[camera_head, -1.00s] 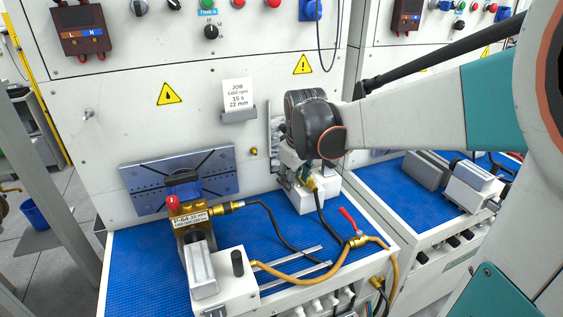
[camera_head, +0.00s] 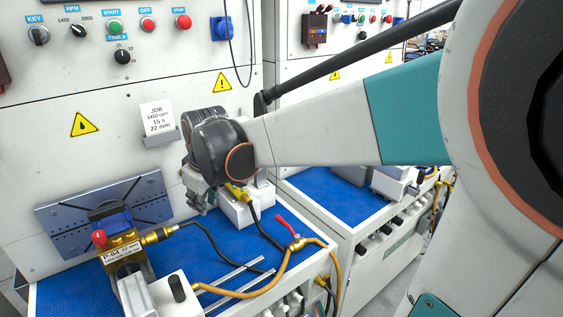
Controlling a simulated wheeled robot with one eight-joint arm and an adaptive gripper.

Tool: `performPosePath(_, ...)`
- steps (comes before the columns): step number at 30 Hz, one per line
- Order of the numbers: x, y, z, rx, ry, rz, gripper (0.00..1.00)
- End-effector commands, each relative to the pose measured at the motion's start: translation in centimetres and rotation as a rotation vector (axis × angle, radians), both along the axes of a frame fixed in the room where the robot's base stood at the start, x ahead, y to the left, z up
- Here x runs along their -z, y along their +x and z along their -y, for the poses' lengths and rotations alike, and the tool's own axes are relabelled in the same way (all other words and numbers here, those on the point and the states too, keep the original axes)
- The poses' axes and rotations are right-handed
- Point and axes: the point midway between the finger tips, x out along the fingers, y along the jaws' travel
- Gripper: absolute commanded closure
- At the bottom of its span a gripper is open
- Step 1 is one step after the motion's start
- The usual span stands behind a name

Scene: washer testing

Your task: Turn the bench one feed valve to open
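The bench one feed valve is a brass fitting (camera_head: 298,243) in the yellow hose at the bench's right front edge. Its red lever (camera_head: 287,226) points up and to the left from the fitting. My gripper (camera_head: 203,192) hangs over the back right of the blue bench mat (camera_head: 190,247), behind and left of the valve. It is apart from the lever. My dark wrist joint covers most of it, so its fingers cannot be made out. A brass pump unit (camera_head: 123,255) with a red knob stands at the left of the bench.
A grey-blue slotted plate (camera_head: 70,227) leans on the back panel. A white block (camera_head: 237,208) stands beside my gripper. A dark hose (camera_head: 215,236) and two metal rails (camera_head: 240,277) lie across the mat. A second bench (camera_head: 320,193) stands to the right, past a gap.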

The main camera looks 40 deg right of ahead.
Motion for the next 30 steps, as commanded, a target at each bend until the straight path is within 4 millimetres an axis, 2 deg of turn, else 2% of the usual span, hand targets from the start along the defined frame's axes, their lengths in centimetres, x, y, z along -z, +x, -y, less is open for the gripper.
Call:
performPosePath(2,0.3,0.3,1.1,0.068,0.011,-0.008,1.0)
performPosePath(5,1.0,1.0,4.0,0.247,0.046,-0.026,1.0)
performPosePath(9,2.8,2.2,9.9,0.613,0.104,-0.044,1.0)
performPosePath(13,4.7,2.5,15.7,0.974,0.148,-0.039,1.0)
performPosePath(18,7.5,1.9,23.0,1.435,0.184,0.006,1.0)
performPosePath(21,9.0,1.2,26.4,1.657,0.196,0.045,1.0)
performPosePath(25,10.3,0.4,29.2,1.85,0.201,0.088,1.0)
performPosePath(30,11.2,0.0,30.6,1.944,0.203,0.115,1.0)
